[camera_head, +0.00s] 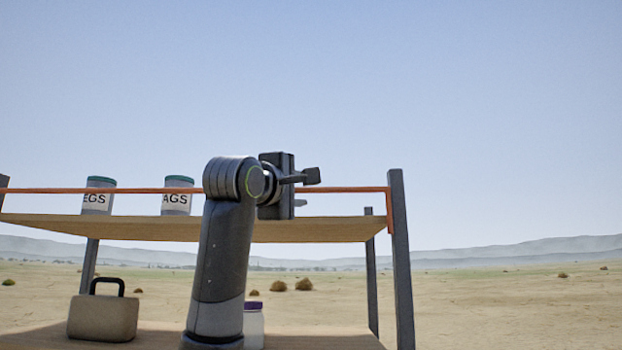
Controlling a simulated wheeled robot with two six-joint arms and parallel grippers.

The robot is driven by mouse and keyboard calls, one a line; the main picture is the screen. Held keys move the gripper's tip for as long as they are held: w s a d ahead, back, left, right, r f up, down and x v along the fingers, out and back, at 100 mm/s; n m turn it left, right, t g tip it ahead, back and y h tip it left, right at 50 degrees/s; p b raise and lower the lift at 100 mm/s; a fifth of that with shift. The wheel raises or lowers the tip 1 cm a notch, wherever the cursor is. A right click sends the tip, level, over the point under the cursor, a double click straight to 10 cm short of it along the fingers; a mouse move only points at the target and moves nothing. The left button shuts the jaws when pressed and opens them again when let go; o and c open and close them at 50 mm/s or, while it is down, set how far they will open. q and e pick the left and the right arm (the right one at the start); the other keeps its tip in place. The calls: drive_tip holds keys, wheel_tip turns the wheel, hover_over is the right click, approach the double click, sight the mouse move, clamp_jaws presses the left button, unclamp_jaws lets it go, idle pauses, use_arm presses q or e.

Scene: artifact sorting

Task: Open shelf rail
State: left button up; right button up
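The shelf rail (345,190) is a thin orange bar running across the front of the upper shelf. Its right end bends down beside the right front post. My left gripper (306,189) is at the rail, right of the middle of the picture, with its dark fingers apart, one above and one below the rail's line. The gripper body hides part of the rail, and I cannot tell whether the fingers touch it. My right gripper is out of view.
Two labelled jars with green lids (97,196) (177,196) stand on the upper wooden shelf (330,229) behind the rail. Below are a tan case (103,317) and a purple-lidded jar (253,325), partly hidden by my arm. Dark posts (400,260) edge the shelf; open desert lies right.

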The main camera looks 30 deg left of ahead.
sight(305, 190)
use_arm(q)
drive_tip(key=p+x, duration=0.2)
drive_tip(key=x, duration=0.2)
drive_tip(key=shift+w+r, duration=0.25)
drive_tip(key=shift+p+x, duration=0.3)
drive_tip(key=shift+x, duration=0.45)
drive_tip(key=shift+f, duration=0.15)
clamp_jaws()
